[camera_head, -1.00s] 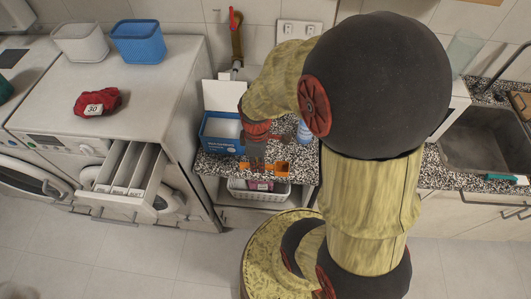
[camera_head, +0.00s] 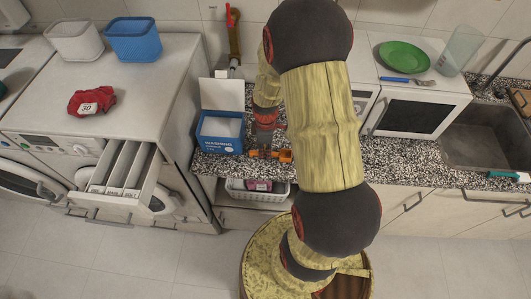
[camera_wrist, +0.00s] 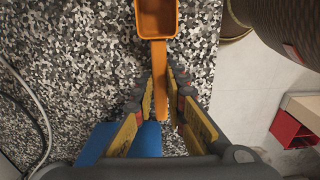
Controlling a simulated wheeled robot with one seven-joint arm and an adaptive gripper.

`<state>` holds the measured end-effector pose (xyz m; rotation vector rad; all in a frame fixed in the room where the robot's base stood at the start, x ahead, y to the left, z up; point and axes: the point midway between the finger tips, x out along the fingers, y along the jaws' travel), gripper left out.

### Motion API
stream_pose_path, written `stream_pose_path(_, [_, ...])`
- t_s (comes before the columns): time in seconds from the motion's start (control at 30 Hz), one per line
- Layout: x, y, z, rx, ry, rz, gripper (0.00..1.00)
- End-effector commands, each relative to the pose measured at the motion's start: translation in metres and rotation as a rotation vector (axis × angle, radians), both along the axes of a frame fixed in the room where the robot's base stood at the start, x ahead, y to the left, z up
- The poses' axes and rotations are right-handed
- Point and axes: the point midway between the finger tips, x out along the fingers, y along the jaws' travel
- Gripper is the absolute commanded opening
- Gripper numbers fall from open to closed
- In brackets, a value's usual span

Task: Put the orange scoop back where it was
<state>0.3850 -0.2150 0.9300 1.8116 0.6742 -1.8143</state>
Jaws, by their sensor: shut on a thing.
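The orange scoop (camera_head: 285,156) is at the front part of the speckled counter (camera_head: 210,165). In the wrist view its bowl (camera_wrist: 157,18) points away from me and its handle runs back between my fingers. My gripper (camera_head: 263,150) is shut on the handle, with a finger on each side in the wrist view (camera_wrist: 161,90). I cannot tell whether the scoop touches the counter or is just above it. The blue washing powder box (camera_head: 220,134), with its white lid up, stands just left of my gripper.
The washer with an open drawer (camera_head: 125,170) stands left; a red cloth (camera_head: 91,98) and two baskets (camera_head: 135,40) are on top. A white basket (camera_head: 255,192) sits under the counter. A microwave (camera_head: 412,115) and sink (camera_head: 485,135) are right.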

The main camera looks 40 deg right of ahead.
Motion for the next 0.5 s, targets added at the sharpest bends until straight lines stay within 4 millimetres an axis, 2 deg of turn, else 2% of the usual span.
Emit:
stream_pose_path(0.1, [0.0003,0.0000,-0.0104,-0.001,-0.001,0.000,0.00])
stream_pose_path(0.47, [0.0004,0.0000,-0.0139,0.000,-0.001,0.000,0.00])
stream_pose_path(0.5, [0.0005,-0.0001,-0.0129,-0.001,-0.002,0.000,0.15])
